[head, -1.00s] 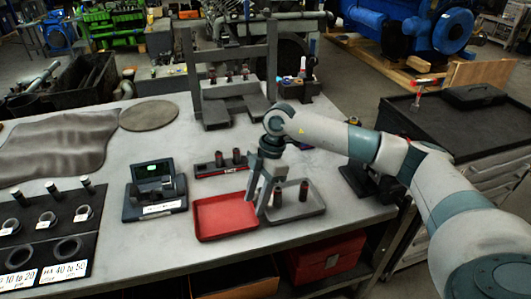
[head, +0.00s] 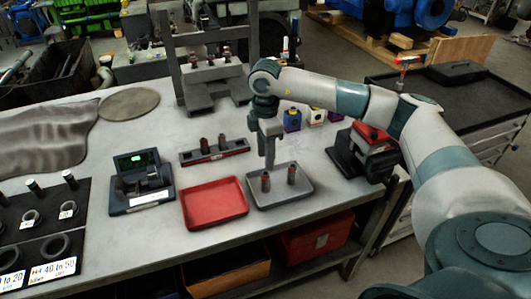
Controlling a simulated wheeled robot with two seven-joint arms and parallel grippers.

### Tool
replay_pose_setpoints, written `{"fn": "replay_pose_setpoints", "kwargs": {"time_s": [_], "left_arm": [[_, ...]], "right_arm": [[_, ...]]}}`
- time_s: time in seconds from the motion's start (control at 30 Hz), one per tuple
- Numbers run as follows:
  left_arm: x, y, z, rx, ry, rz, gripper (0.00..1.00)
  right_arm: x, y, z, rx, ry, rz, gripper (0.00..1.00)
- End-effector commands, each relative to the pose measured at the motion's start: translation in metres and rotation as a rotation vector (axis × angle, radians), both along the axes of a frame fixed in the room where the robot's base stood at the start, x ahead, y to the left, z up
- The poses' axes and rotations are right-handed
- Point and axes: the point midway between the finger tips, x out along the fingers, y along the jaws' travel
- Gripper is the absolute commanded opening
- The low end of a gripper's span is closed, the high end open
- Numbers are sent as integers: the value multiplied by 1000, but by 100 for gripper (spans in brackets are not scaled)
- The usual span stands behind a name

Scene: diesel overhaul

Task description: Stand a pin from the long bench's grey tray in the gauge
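The grey tray (head: 281,203) is on the long bench, right of the red tray (head: 215,204). Two dark pins stand upright in it, a left pin (head: 266,182) and a right pin (head: 291,175). My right gripper (head: 269,164) points down just above and behind the left pin. Its fingers overlap edge-on, so their opening and any contact with the pin cannot be told. The gauge (head: 141,184), a dark unit with a small green display, stands left of the red tray. I see no pin in it. My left gripper is not in view.
A dark rack (head: 214,152) with upright pins stands behind the trays. A black-and-red device (head: 366,152) and small coloured blocks (head: 292,121) are at the right. A grey press-like frame (head: 213,82) stands behind. Bench surface between gauge and rack is clear.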

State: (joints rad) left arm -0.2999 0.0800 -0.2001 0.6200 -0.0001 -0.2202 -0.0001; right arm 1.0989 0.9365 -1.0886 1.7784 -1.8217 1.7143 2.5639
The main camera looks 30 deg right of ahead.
Motion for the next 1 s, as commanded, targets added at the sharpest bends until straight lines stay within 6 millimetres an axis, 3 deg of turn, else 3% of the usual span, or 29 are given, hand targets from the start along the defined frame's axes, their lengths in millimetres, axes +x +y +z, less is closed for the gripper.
{"fn": "replay_pose_setpoints", "kwargs": {"time_s": [0.7, 1.0], "left_arm": [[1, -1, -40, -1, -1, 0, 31], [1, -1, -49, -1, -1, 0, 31]], "right_arm": [[0, 0, -68, 1, 1, 0, 39], [0, 0, -83, 1, 0, 0, 39]]}}
